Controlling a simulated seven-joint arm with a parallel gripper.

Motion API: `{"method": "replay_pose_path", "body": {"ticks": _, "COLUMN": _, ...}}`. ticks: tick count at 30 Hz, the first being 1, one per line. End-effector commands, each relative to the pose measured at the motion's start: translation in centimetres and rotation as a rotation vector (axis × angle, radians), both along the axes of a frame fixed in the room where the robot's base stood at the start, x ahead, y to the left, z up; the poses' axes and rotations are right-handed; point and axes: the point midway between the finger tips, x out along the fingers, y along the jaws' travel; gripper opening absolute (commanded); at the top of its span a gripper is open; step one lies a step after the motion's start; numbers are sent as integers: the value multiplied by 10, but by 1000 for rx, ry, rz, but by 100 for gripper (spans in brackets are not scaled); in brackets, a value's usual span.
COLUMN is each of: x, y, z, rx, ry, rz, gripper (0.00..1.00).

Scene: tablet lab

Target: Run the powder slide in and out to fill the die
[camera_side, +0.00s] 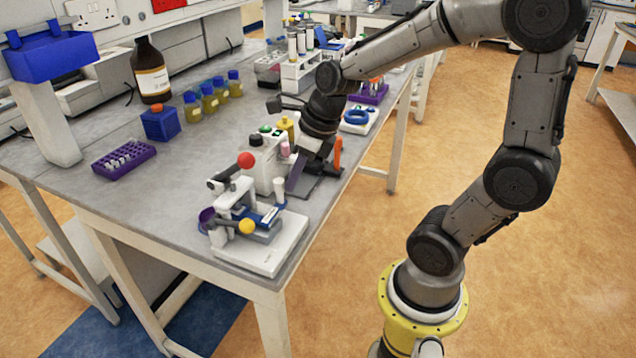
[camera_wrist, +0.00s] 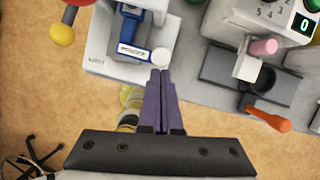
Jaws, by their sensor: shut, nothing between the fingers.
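The tablet press has a white base (camera_side: 283,248), a lever with a red ball (camera_side: 246,160) and a yellow ball knob (camera_side: 246,226). In the wrist view its white base (camera_wrist: 100,62) is at the upper left. The blue powder slide (camera_side: 266,217) sits on the press; its blue body (camera_wrist: 130,32) also shows in the wrist view. A white round knob (camera_wrist: 160,57) stands at its near right end. My gripper (camera_wrist: 160,74) has purple fingers, shut and empty, their tips close to this knob; contact cannot be told. The die is not clearly visible.
A white tester (camera_side: 262,163) with a display, a pink knob (camera_wrist: 263,46) and an orange handle (camera_wrist: 270,118) stands right beside the press. A purple tube rack (camera_side: 124,160), a blue box (camera_side: 160,124) and bottles stand behind. The table's front edge is close to the press.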

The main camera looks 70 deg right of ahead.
Motion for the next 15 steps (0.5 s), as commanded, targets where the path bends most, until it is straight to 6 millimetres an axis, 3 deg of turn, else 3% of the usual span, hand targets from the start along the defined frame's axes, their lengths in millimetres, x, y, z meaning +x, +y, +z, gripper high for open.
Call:
{"method": "replay_pose_path", "body": {"ticks": 9, "x": 2, "y": 0, "z": 1, "rx": 1, "ry": -13, "rz": -5, "gripper": 0}}
{"method": "replay_pose_path", "body": {"ticks": 15, "x": -21, "y": -5, "z": 1, "rx": 1, "ry": -9, "rz": -8, "gripper": 0}}
